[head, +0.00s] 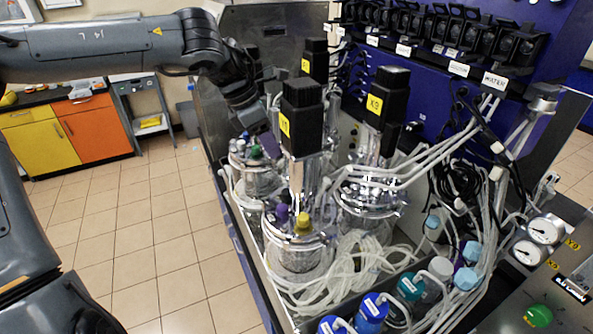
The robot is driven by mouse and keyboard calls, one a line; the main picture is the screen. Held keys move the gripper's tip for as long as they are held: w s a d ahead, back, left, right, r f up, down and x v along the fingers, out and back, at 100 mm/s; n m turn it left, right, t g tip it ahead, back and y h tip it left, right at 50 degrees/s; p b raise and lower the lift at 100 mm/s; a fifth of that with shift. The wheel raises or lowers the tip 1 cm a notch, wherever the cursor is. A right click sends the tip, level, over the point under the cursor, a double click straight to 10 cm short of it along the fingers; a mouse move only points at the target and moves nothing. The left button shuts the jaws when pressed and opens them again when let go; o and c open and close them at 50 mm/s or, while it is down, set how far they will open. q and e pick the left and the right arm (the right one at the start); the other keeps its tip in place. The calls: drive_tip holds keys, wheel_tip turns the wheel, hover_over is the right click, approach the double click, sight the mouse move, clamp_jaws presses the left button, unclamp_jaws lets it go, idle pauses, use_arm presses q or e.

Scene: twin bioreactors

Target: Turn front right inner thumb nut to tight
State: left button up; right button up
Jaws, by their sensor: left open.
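Several glass vessels with metal lids stand in the bench tray. The front vessel (296,258) carries a black motor (302,110) with a yellow label, and purple and yellow caps sit on its lid. A second vessel (368,215) to its right has a motor (389,97) labelled K9. The thumb nuts on the lids are too small to tell apart, and so is their tightness. My left gripper (262,135) is open, pointing down above the rear left vessel (254,170), left of the front motor. Its fingertips are partly hidden. My right gripper is not in view.
Clear tubing (345,268) coils around the vessels. Blue, teal and white capped bottles (370,312) stand at the front. Pressure gauges (545,231) are on the right, and a blue pump panel (420,70) is behind. The tiled floor on the left is clear.

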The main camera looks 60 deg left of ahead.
sight(286, 175)
use_arm(q)
drive_tip(key=x, duration=0.9)
drive_tip(key=shift+d+f, duration=0.1)
drive_tip(key=shift+f, duration=0.2)
drive_tip(key=shift+w, duration=0.1)
drive_tip(key=shift+c, duration=0.3)
clamp_jaws()
